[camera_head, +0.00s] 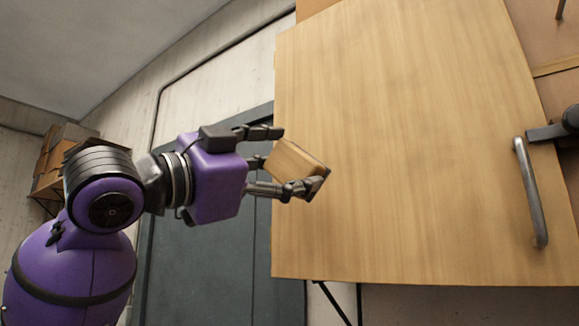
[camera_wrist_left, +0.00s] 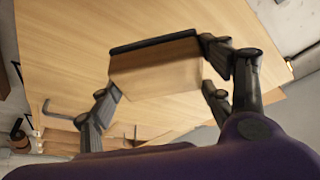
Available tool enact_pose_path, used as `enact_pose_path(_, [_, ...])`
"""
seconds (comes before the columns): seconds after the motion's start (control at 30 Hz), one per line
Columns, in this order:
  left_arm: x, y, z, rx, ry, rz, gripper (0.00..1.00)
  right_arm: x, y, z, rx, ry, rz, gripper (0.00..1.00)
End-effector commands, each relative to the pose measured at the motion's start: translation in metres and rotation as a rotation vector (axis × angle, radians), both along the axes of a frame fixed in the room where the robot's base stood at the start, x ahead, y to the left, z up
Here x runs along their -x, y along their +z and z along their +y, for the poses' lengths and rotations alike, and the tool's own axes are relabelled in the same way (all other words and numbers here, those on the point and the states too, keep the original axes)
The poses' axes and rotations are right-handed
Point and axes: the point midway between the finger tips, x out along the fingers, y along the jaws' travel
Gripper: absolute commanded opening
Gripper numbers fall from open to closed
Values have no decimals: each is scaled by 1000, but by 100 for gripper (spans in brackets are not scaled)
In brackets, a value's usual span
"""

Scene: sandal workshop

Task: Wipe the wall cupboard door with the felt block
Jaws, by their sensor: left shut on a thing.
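The wall cupboard door (camera_head: 400,150) is a large pale wood panel with an upright metal bar handle (camera_head: 532,192) near its right edge. My left gripper (camera_head: 285,160) is shut on the felt block (camera_head: 297,160), a wooden block with a dark face, at the door's left edge. In the left wrist view the block (camera_wrist_left: 155,80) sits between the fingers, its dark side away from the palm, towards the door (camera_wrist_left: 75,45). I cannot tell whether it touches the door. A dark part at the right edge, by the handle, seems to be my right gripper (camera_head: 548,132), mostly cut off.
A dark grey door or panel (camera_head: 200,262) is behind my left arm. Brown boxes (camera_head: 62,150) sit on a shelf at the far left. The pale wall (camera_head: 215,75) left of the cupboard door is bare apart from a dark pipe or cable.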

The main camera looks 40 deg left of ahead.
Motion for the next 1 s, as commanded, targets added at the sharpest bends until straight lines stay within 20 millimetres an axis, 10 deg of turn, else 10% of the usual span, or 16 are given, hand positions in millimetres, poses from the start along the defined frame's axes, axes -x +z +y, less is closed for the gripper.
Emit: enact_pose_path(1.0, [30,0,-3,-1,0,-2,52,0,0,0,0,0,0,40])
